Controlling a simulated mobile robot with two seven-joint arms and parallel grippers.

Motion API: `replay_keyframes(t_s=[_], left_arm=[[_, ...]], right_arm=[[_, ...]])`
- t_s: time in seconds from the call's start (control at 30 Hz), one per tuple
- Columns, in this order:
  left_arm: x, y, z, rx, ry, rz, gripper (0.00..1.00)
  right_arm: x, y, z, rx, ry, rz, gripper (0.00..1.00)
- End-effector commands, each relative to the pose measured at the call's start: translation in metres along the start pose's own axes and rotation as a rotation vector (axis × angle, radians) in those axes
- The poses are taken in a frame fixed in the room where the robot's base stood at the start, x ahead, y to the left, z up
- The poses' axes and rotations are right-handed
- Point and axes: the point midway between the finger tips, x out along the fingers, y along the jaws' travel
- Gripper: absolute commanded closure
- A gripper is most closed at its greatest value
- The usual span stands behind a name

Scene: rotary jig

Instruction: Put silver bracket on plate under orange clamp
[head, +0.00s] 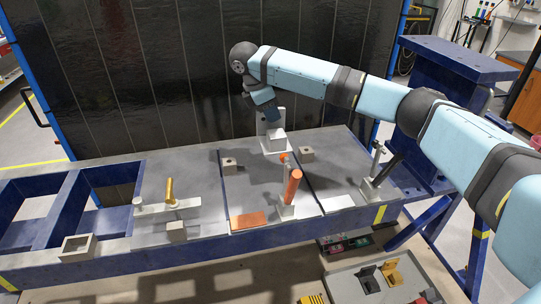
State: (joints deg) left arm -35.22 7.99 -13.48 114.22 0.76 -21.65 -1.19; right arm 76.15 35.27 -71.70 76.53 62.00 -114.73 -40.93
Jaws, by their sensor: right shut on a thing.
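My right gripper (267,112) reaches in from the right and points down at the far side of the table. It is shut on the upright part of the silver bracket (274,143), a pale L-shaped piece with a block at its front. The bracket is upright; I cannot tell whether its base touches the table. The orange clamp (291,188), with an orange handle on a grey base, stands nearer the front, in the middle section of the grey plate (238,196). My left gripper is not in view.
A yellow-handled clamp (169,190) stands left and a black-handled clamp (381,172) right. Small grey blocks (229,165) (306,154) flank the bracket. An orange patch (247,220) and a white patch (338,203) mark the front edge. A dark panel (200,70) stands behind.

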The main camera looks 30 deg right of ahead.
Motion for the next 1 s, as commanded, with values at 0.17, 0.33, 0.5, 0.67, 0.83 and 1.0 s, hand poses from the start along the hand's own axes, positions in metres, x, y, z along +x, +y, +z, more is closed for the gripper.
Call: replay_keyframes(t_s=[0.17,0.33,0.5,0.67,0.83,1.0], left_arm=[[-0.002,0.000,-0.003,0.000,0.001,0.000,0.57],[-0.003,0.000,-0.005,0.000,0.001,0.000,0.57],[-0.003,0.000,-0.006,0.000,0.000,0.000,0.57],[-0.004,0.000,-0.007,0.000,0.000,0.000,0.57],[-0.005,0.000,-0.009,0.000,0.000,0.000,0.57],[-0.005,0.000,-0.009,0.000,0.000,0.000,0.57]], right_arm=[[0.041,0.000,-0.016,-0.001,-0.002,-0.002,1.00],[0.068,0.000,-0.028,0.000,-0.001,0.000,1.00],[0.078,0.000,-0.032,0.001,0.000,0.000,1.00],[0.094,0.000,-0.038,0.000,-0.002,0.000,1.00],[0.115,0.000,-0.047,0.001,-0.001,0.001,1.00],[0.116,0.000,-0.048,0.001,0.000,0.002,1.00]])
